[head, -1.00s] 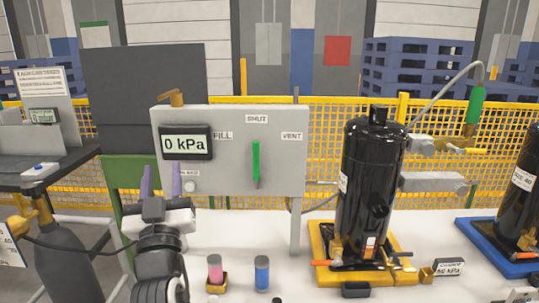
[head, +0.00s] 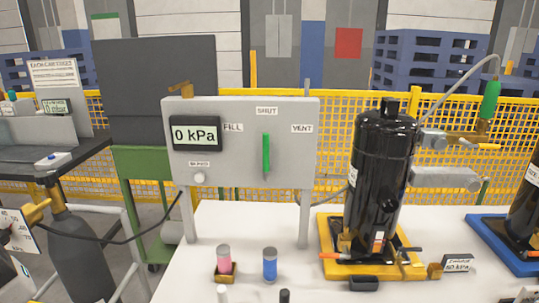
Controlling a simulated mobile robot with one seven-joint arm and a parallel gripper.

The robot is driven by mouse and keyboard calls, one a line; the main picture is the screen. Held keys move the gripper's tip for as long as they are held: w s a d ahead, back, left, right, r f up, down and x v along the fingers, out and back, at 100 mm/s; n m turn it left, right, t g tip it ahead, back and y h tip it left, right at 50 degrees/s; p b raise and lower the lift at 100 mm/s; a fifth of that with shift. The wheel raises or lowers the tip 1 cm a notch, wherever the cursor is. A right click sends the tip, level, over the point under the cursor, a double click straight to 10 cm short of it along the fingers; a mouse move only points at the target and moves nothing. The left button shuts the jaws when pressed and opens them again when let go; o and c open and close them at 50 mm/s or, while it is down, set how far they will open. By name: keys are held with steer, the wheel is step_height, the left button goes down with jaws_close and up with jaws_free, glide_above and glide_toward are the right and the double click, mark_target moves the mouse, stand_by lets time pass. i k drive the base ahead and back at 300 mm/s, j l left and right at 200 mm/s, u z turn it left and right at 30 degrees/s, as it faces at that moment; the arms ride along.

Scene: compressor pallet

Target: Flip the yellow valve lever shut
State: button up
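A small yellow lever (head: 488,146) sticks out roughly level to the right from a brass valve (head: 460,142). The valve sits at the upper right of the black compressor (head: 380,175), at the end of a grey fitting. A green hose end (head: 490,100) stands just above the valve, with a grey hose looping from its top back to the left. Whether the lever's present angle is open or shut is too small to tell. My gripper is not in view.
The compressor stands on a yellow tray (head: 330,232) with red-orange levers near its base. A grey panel (head: 235,165) with a "0 kPa" display and green lever stands to the left. Small bottles (head: 270,264) stand on the white tabletop (head: 205,275). A blue tray (head: 490,243) lies at right.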

mark_target(463, 141)
steer(key=k+l, duration=0.1)
steer(key=l, duration=1.35)
steer(key=i, duration=0.4)
steer(key=z, duration=0.05)
